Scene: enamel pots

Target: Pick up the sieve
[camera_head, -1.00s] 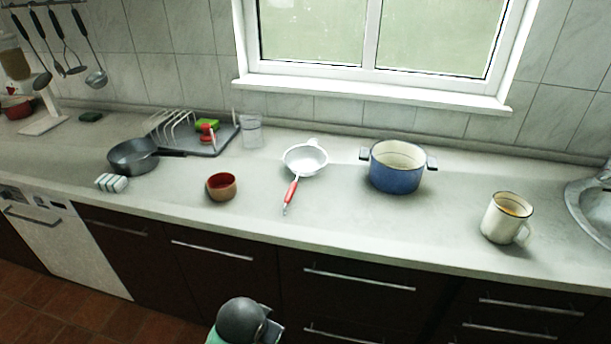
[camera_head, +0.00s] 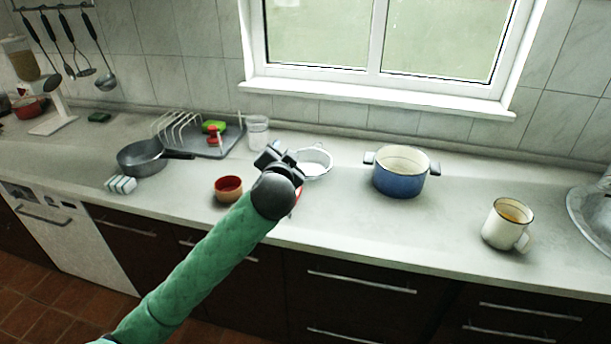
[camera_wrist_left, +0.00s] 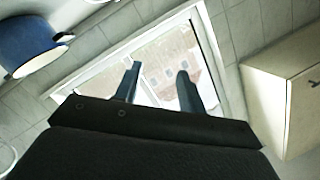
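The sieve (camera_head: 316,163) lies on the counter, with a white round bowl and a red handle. My left arm now covers most of the handle in the head view; a bit of red shows beside my wrist. My left gripper (camera_head: 273,154) is above the counter, in front of the sieve's left side in the picture. In the left wrist view its two fingers (camera_wrist_left: 156,82) stand apart with nothing between them, pointing toward the window. My right gripper is not in view.
A red-brown bowl (camera_head: 228,188) is left of my wrist. A blue pot (camera_head: 399,183) and a cream mug (camera_head: 506,226) stand to the right. A grey pan (camera_head: 139,158), dish rack (camera_head: 178,130) and glass (camera_head: 257,134) are behind left. Counter between pot and mug is clear.

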